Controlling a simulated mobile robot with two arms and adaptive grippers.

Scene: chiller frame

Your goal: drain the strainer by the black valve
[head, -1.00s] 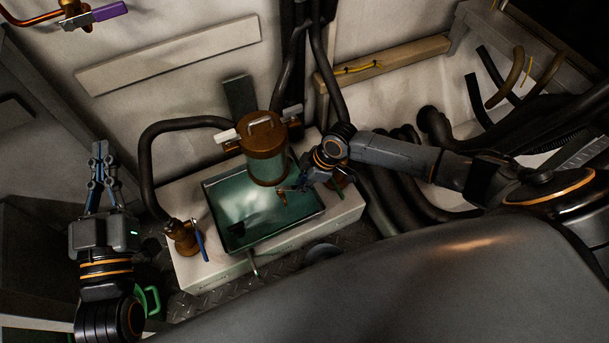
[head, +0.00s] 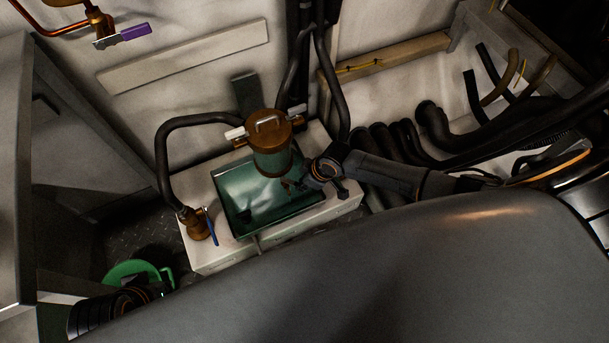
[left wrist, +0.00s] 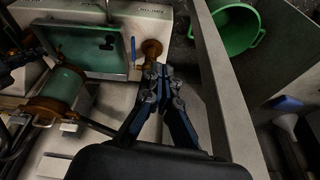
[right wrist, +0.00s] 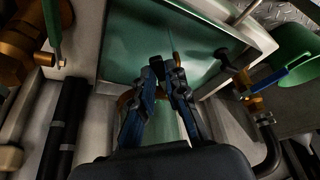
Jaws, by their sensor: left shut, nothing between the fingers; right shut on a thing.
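The strainer (head: 271,160) is an upright cylinder with a copper lid and greenish body, standing over the green tray (head: 228,205). It also shows on its side in the left wrist view (left wrist: 66,88). My right gripper (head: 292,185) is at the strainer's lower end, above the tray. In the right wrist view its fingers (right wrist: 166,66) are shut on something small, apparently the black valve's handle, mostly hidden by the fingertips.
The blue-handled valve (head: 196,224) stands left of the tray, with a black hose (head: 163,150) rising from it. A green bucket (head: 133,272) is on the floor at lower left. A purple-handled valve (head: 122,37) is on the wall. More hoses lie right of the strainer.

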